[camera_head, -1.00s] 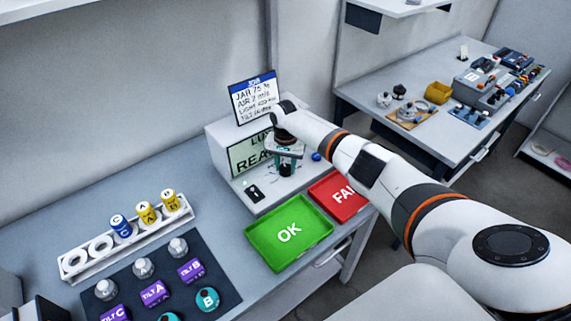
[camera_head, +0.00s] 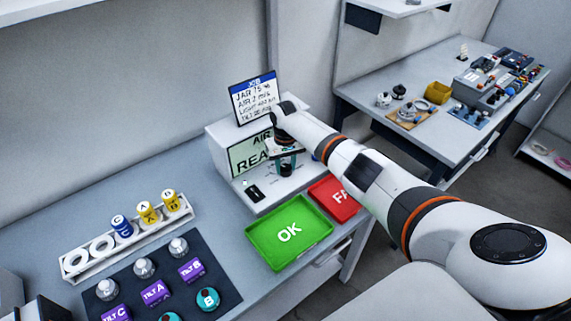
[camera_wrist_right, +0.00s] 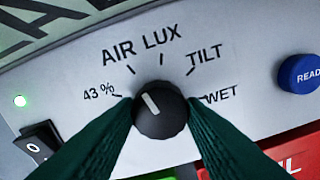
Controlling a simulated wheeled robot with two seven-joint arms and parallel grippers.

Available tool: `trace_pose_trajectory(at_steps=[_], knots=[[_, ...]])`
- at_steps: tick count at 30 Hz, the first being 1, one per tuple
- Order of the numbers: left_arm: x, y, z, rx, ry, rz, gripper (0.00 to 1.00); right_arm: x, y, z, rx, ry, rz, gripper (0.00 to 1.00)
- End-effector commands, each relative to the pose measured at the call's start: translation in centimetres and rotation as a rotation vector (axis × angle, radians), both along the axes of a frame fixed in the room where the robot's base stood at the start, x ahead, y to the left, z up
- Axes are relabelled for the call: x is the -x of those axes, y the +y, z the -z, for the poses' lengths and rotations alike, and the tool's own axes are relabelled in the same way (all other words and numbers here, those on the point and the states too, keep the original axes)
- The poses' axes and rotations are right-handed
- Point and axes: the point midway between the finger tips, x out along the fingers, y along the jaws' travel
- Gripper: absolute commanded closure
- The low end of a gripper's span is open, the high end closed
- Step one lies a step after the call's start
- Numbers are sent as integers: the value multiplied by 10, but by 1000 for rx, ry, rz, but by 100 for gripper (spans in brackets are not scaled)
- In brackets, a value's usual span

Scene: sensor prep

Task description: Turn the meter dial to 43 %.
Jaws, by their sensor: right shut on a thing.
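The meter (camera_head: 222,147) is a light grey box on the bench in the head view, its display reading AIR above partly hidden text. In the right wrist view its black round dial (camera_wrist_right: 160,112) has a white pointer line aimed up-left, at the AIR mark. The 43 % mark (camera_wrist_right: 100,91) lies further round to the left. My right gripper (camera_head: 285,168) is at the meter, its two teal fingers (camera_wrist_right: 160,125) shut on the dial's left and right sides. My left gripper is not in view.
A blue READ button (camera_wrist_right: 299,75) is on the right. A green OK tray (camera_head: 262,246) and red FAIL tray (camera_head: 352,208) lie in front. A job card (camera_head: 255,100) stands above.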

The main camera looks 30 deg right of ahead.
Motion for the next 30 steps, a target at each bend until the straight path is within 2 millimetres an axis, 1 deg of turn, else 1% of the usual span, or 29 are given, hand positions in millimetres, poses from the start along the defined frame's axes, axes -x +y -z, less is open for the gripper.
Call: trace_pose_trajectory(at_steps=[9, 18, 24, 30], knots=[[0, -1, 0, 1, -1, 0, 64, -1, 0, 0, -1, -2, -301, 86], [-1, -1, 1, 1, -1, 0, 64, -1, 0, -1, 0, -3, -560, 86], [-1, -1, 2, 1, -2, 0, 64, -1, 0, -1, 1, -4, -686, 86], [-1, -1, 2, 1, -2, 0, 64, -1, 0, -1, 1, -4, -763, 86]])
